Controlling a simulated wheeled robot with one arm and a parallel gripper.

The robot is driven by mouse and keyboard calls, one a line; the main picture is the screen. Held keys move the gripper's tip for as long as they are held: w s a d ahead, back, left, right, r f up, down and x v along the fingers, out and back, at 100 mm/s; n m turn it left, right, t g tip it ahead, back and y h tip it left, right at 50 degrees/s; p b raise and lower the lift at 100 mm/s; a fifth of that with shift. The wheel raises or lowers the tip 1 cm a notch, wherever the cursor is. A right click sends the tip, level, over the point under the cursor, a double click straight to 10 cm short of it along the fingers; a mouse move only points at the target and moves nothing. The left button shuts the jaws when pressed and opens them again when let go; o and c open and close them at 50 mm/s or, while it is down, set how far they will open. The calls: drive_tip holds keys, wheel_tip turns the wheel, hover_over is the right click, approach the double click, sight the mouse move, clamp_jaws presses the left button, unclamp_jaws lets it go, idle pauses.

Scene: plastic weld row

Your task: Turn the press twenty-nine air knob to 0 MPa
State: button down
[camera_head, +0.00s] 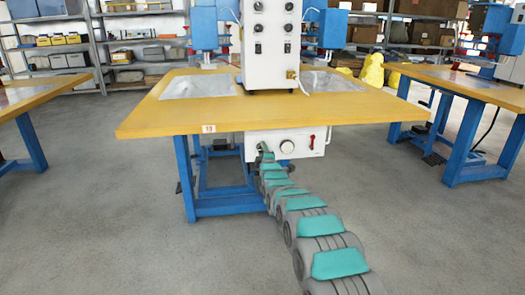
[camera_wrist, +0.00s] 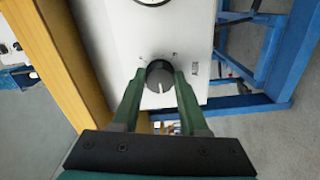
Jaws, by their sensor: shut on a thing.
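The air knob (camera_wrist: 158,72) is a dark round knob with a white pointer line, on a white panel (camera_wrist: 112,30) in the wrist view. Its pointer points down in the picture, toward my gripper's palm. Small marks stand on the panel around it, too small to read. My gripper (camera_wrist: 160,80) has its two green fingers on either side of the knob and is shut on it. In the head view my arm reaches to the left part of the white control box (camera_head: 306,136) under the table. The knob is mostly hidden there.
A round gauge (camera_head: 287,146) and a red lever (camera_head: 312,140) sit right of my gripper. The wooden tabletop (camera_head: 160,118) overhangs the box. A small number plate (camera_head: 208,128) looks like 13, not clearly legible. Blue legs (camera_head: 186,180) stand left.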

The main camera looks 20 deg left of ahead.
drive_tip(key=n+p, duration=0.1)
drive_tip(key=n, duration=0.7)
drive_tip(key=shift+a+f+n, duration=0.1)
drive_tip(key=shift+n, duration=0.3)
idle(0.4)
drive_tip(key=shift+c, duration=2.2)
unclamp_jaws()
drive_tip(key=shift+s, duration=0.1)
drive_tip(key=v, duration=0.7)
drive_tip(key=shift+s+d, duration=0.25)
